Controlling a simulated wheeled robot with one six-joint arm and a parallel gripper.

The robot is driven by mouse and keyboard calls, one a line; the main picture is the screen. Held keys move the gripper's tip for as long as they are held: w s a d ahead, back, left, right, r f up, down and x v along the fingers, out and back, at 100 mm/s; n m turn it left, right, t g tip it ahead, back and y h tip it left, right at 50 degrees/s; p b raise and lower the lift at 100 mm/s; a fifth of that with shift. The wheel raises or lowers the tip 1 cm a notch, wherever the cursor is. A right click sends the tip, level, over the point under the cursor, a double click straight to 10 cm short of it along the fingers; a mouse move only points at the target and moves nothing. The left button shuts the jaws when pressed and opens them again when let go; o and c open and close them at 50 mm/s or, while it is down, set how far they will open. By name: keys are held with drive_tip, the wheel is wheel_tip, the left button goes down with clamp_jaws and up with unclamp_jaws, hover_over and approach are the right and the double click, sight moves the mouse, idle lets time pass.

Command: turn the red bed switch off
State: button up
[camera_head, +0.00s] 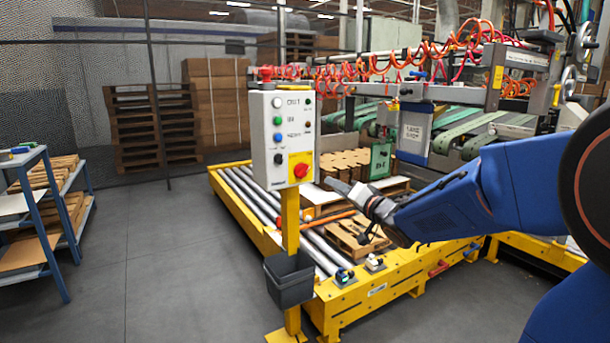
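My blue arm reaches in from the right, and my gripper (340,187) points left, just right of the control box as seen here. Its fingers are small and foreshortened, so I cannot tell whether they are open or shut. On the yellow roller bed's (385,291) front rail sit two small switch-like devices, a left one (344,277) and a right one (375,263). I cannot tell which is the red bed switch, nor any switch position. My gripper appears above the bed, apart from these.
A white control box (265,142) with coloured buttons and a red knob (300,170) stands on a yellow post. A dark bin (290,280) hangs below it. Pallets (358,240) lie on the rollers. A blue shelf cart (47,222) stands left; the grey floor between is clear.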

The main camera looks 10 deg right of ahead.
sight(307, 171)
drive_tip(key=x, duration=1.6)
drive_tip(key=shift+w, duration=0.35)
clamp_jaws()
